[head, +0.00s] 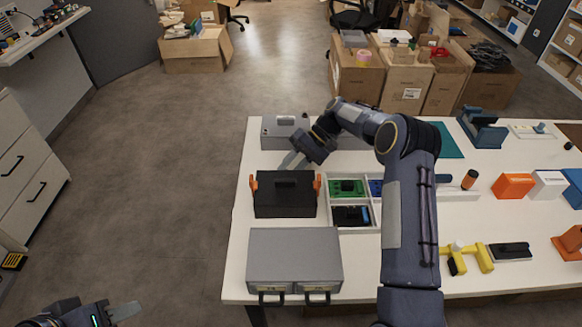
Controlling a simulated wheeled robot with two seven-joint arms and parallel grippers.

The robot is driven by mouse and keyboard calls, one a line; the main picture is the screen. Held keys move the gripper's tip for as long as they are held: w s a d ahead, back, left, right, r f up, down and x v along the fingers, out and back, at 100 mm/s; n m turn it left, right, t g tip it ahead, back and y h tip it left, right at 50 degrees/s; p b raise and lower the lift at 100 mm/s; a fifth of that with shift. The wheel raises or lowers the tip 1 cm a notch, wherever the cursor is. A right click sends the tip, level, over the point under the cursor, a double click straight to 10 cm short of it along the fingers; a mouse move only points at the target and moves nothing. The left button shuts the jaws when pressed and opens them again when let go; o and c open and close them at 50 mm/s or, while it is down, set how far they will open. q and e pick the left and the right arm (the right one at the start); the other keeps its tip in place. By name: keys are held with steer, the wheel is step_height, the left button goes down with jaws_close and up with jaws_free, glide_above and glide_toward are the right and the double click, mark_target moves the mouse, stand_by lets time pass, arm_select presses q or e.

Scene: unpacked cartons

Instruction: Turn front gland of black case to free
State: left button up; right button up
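The black case (285,205) sits on the white table, left of the middle in the head view. It has an orange fitting (253,183) on its left side and another orange fitting (318,184) on its right side. I cannot tell a front gland apart from these. My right gripper (291,162) reaches over from the right, with its fingers near the back edge of the case. Whether it touches the case is unclear, and its finger gap is too small to judge. My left gripper (124,312) is at the lower left, away from the table, partly cut off.
A grey two-drawer box (294,255) stands in front of the case. A grey box (280,125) stands behind it. A white tray (352,228) with green and black parts is close on its right. The table's left edge (240,190) is near the case.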

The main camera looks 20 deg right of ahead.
steer(key=o, duration=0.3)
